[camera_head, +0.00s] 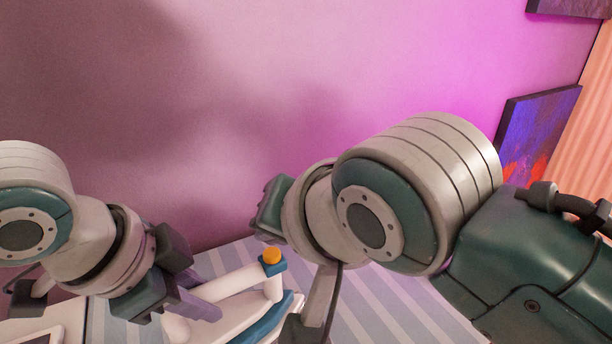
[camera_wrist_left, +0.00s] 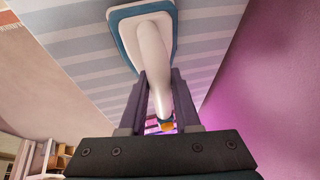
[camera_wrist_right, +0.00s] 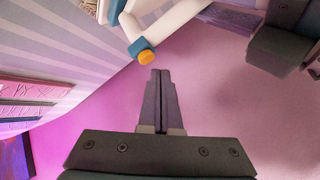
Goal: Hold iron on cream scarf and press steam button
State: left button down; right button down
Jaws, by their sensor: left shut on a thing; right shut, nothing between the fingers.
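The iron is white with a blue sole and a blue handle end that carries an orange steam button (camera_head: 271,256). My left gripper (camera_head: 205,298) is shut on the white handle of the iron (camera_wrist_left: 152,45). In the left wrist view the iron's sole lies over the striped board; whether it touches cannot be told. My right gripper (camera_wrist_right: 160,72) is shut and empty. In the right wrist view its fingertips appear close to the orange button (camera_wrist_right: 147,57), apart from it in the picture. I cannot make out the cream scarf for sure.
The striped ironing board (camera_head: 370,305) lies under the iron, with bare surface to its right. A pink wall (camera_head: 250,100) rises behind. A dark framed picture (camera_head: 537,130) hangs at the right by a peach curtain (camera_head: 590,120). White shelving (camera_wrist_left: 38,155) shows in the left wrist view.

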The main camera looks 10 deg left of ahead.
dwell(0.3)
jog(key=shift+f, duration=0.45)
jog(key=shift+f, duration=0.45)
dwell(0.7)
jog(key=shift+r, duration=0.9)
notch_tip(320, 180, up, 5)
dwell(0.4)
dwell(2.8)
